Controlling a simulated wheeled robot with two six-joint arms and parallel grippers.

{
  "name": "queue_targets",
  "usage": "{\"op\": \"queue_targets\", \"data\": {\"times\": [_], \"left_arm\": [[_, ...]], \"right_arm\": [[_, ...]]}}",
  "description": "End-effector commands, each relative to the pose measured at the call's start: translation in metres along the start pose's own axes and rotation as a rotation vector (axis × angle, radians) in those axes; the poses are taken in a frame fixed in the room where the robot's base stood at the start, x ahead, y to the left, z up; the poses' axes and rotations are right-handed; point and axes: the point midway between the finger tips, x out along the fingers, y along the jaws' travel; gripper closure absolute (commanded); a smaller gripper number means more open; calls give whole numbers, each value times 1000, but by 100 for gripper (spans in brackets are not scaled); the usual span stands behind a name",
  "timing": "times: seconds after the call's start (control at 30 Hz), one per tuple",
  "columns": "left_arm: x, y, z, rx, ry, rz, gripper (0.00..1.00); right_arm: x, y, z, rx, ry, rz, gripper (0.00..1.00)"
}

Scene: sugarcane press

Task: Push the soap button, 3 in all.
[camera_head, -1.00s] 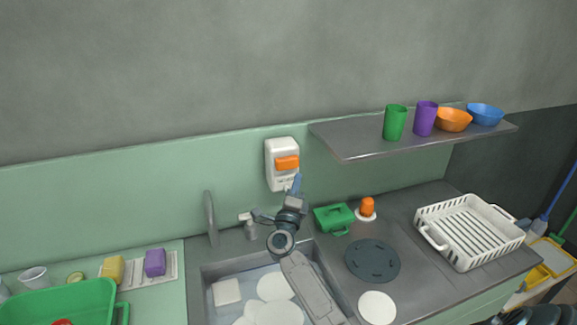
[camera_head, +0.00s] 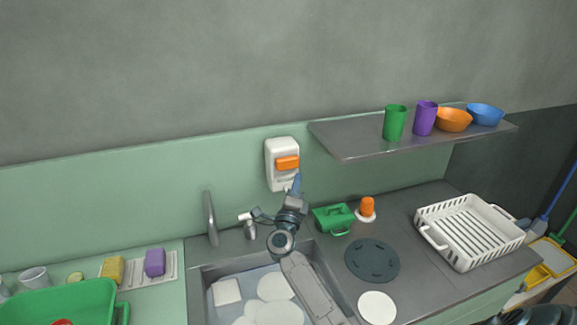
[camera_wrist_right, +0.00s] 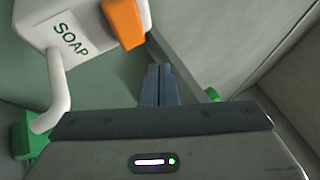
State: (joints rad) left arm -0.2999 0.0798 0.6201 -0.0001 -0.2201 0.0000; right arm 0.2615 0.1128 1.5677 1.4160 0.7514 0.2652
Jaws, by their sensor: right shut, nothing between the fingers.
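The white soap dispenser (camera_head: 283,150) hangs on the green wall panel above the sink, with an orange button (camera_head: 287,163) on its front. In the right wrist view the dispenser's SOAP label (camera_wrist_right: 70,38) and the orange button (camera_wrist_right: 124,22) show at the upper left, with a white spout (camera_wrist_right: 57,90) below. My right gripper (camera_head: 297,181) is shut and empty, just below the button in the head view. Its fingertips (camera_wrist_right: 160,70) point up past the button's lower side in the wrist view, with a gap between.
The sink (camera_head: 240,273) holds white plates below my right arm, with a faucet (camera_head: 210,220) behind it. A metal shelf (camera_head: 365,145) with cups and bowls juts out at the right. A green box (camera_head: 333,217) and white dish rack (camera_head: 470,232) stand on the counter.

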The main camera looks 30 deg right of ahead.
Motion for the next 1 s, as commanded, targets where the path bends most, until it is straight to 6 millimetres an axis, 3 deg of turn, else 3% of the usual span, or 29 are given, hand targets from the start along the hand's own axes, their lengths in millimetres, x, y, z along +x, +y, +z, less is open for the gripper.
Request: {"op": "queue_targets", "data": {"times": [0.27, 0.5, 1.0], "left_arm": [[42, 3, 4, 0, 0, 0, 64], [78, 6, 8, 0, 0, 0, 64], [85, 6, 8, 0, 0, 0, 64]], "right_arm": [[-12, 5, -12, -139, -54, -127, 100], [-27, -2, -19, -315, -115, -285, 100], [-32, -10, -18, -382, -135, -343, 100]]}}
